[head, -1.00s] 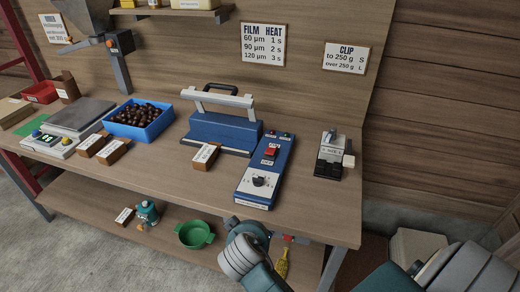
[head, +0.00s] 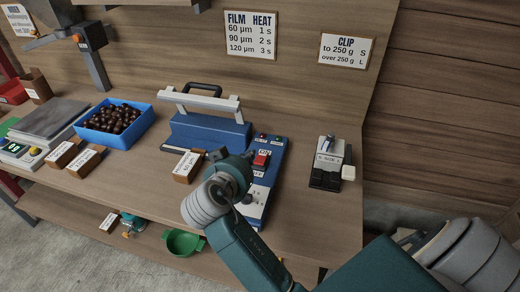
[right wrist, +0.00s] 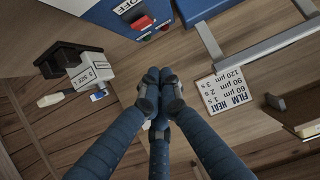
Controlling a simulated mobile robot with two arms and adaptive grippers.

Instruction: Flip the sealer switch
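The sealer control box (head: 272,150) is blue with a white lower panel and stands on the bench. Its red switch (head: 261,160) sits near the top, below two small lamps. In the right wrist view the switch (right wrist: 143,22) shows at the top, with an OFF label beside it. My right gripper (head: 236,158) is just left of the switch in the head view and hides part of the box and its dial. In the right wrist view its fingers (right wrist: 158,80) are drawn together with nothing seen between them. They look apart from the switch. My left gripper is not in view.
The blue sealer (head: 210,132) with its white bar stands behind the box. A labelled block (head: 188,166) lies left of my gripper. A clip device (head: 328,165) stands to the right. A blue crate of chestnuts (head: 123,140) and a scale (head: 50,122) are further left.

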